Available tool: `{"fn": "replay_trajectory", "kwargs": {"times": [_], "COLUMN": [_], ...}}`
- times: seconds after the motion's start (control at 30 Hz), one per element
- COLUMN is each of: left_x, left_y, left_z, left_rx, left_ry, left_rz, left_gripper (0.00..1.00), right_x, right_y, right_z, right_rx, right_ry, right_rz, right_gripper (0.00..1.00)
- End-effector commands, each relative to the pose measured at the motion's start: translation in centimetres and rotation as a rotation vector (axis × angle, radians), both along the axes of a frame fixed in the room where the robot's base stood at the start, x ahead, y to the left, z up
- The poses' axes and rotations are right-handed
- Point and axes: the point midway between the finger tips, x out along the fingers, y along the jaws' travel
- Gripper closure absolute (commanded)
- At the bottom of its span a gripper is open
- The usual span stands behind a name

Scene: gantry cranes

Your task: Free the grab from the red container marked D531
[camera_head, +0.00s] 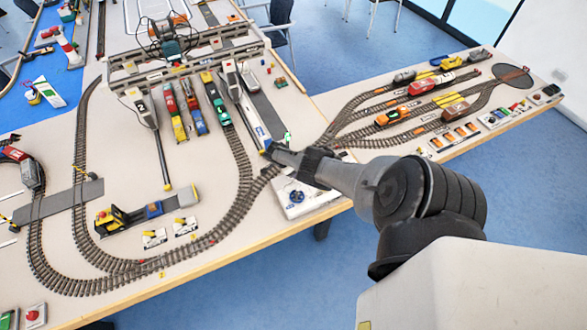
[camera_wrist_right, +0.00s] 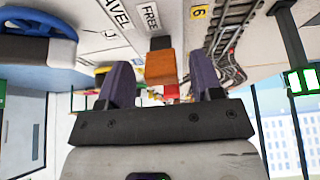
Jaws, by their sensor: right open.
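My right gripper (camera_head: 268,148) reaches in from the right to the white control box (camera_head: 318,207) at the table's front edge. In the right wrist view my right gripper (camera_wrist_right: 160,78) is open, with an orange block (camera_wrist_right: 161,68) on a dark stem between its two fingers. A label reading FREE (camera_wrist_right: 150,17) is beside that block. The gantry crane (camera_head: 190,52) spans the tracks, with a dark hoist unit (camera_head: 172,47) on it. Red wagons (camera_head: 168,97) stand below; no D531 marking is readable. I cannot make out the grab. My left gripper is not in view.
A blue handwheel (camera_head: 297,196) sits on the control box and shows in the right wrist view (camera_wrist_right: 20,18). A side table with tracks and wagons (camera_head: 425,87) extends right.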

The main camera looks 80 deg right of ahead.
Motion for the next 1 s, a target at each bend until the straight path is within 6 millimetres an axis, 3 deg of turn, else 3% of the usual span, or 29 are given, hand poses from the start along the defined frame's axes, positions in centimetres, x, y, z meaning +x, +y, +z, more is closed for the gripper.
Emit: {"fn": "replay_trajectory", "kwargs": {"times": [0.2, 0.5, 0.8, 1.0], "left_x": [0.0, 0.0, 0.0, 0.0], "left_y": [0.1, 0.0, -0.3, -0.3], "left_z": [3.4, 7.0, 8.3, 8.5], "left_rx": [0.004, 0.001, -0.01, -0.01], "left_ry": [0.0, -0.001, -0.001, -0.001], "left_rz": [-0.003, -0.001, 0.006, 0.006], "left_gripper": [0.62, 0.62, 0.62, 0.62], "right_x": [1.3, 3.2, 4.5, 4.7], "right_y": [0.9, 2.3, 3.2, 3.4], "right_z": [3.7, 8.5, 11.3, 11.8], "right_rx": [0.002, 0.0, 0.0, -0.001], "right_ry": [-0.002, -0.002, 0.0, -0.001], "right_rz": [0.002, 0.002, 0.001, 0.0], "right_gripper": [0.4, 0.4, 0.4, 0.4]}}
